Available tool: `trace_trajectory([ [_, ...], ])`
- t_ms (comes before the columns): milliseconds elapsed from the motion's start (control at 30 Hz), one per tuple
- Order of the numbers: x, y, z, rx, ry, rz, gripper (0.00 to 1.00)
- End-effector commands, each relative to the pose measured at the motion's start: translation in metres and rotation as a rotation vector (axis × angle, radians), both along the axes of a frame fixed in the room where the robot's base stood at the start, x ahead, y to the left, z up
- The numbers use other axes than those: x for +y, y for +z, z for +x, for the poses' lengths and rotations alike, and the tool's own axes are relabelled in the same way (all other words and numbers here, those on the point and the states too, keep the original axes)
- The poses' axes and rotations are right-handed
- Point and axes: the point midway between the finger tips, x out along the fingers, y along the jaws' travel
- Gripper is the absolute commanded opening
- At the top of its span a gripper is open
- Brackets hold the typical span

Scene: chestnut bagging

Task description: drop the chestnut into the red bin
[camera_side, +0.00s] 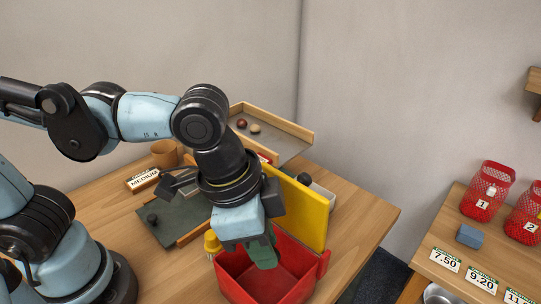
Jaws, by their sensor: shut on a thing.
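The red bin (240,286) stands open at the front of the table, with a yellow panel (312,218) upright behind it. My gripper (264,258) points down over the left back part of the bin, its green fingertips at about rim level or just inside. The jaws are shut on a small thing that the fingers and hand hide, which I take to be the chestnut. How deep the fingertips reach is unclear. The bin's floor is partly hidden by my gripper.
A wood-edged tray (290,148) at the back holds a dark red ball (241,123) and a tan ball (255,129). A dark green mat (178,222) bears a dark round object (151,219). A second table with red mesh baskets (487,190) is at right.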

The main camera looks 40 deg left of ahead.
Motion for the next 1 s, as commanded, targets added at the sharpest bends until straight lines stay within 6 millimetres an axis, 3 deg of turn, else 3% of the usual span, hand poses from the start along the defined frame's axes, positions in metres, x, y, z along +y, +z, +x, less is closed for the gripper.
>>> trace_trajectory([
  [200, 0.000, -0.014, 0.000, 0.000, 0.000, 0.000, 0.00],
  [500, 0.000, -0.016, 0.000, 0.000, 0.000, 0.000, 0.00],
  [533, 0.000, -0.016, 0.000, 0.000, 0.000, 0.000, 0.26],
  [700, 0.000, -0.016, 0.000, 0.000, 0.000, 0.000, 0.52],
  [1000, 0.000, -0.015, 0.000, 0.000, 0.000, 0.000, 0.54],
])
